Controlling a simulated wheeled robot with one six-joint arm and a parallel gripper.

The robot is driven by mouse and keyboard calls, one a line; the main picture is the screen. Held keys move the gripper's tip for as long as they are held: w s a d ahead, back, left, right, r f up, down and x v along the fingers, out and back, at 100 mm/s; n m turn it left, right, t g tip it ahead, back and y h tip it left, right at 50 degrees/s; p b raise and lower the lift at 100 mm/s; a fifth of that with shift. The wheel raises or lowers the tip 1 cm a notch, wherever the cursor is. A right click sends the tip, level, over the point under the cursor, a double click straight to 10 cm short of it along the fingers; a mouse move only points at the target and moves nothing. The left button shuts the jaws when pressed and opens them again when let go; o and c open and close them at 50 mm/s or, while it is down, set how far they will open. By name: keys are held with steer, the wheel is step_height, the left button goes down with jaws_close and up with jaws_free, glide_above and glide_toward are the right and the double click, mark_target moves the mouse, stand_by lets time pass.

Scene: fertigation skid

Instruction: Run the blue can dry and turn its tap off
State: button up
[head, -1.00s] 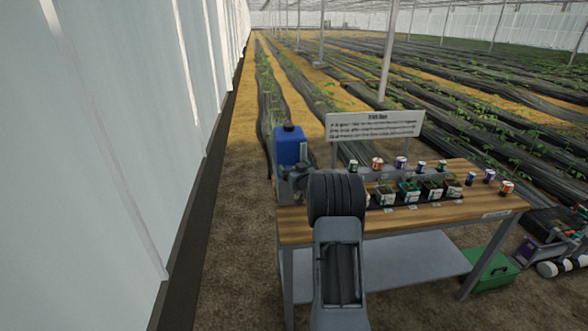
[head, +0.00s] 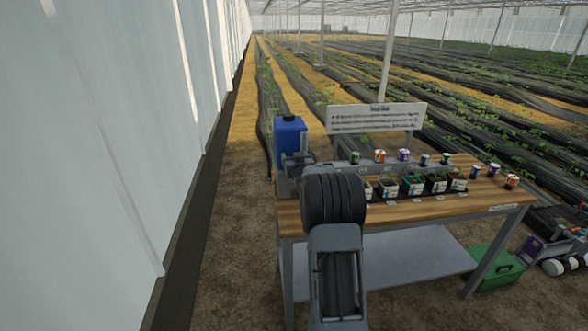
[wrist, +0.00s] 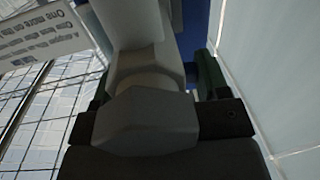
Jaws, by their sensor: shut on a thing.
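The blue can (head: 289,136) stands upright at the left end of the wooden bench, with a dark cap on top. Part of its blue body shows at the top of the wrist view (wrist: 200,28). My gripper (wrist: 152,90) is shut on a pale grey piece (wrist: 145,122), which looks like part of the can's tap. The dark fingers lie on both sides of it. In the head view my arm and wrist hide the tap and the fingertips. The liquid level and the tap's setting cannot be seen.
The bench (head: 430,208) carries several small pots (head: 412,185) and several small cans along its back and right. A sign (head: 376,118) stands behind it. A green box (head: 497,270) is on the ground at right. A white wall (head: 90,150) runs along the left.

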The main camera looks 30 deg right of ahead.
steer(key=shift+m+h+b, duration=0.4)
steer(key=shift+h+b, duration=0.2)
steer(key=o, duration=0.9)
steer(key=shift+o, duration=0.2)
steer(key=b+v, duration=0.1)
steer(key=v, duration=1.2)
steer(key=shift+s+a+r+b, duration=0.15)
steer(key=shift+s+r+b, duration=0.15)
steer(key=shift+s, duration=0.1)
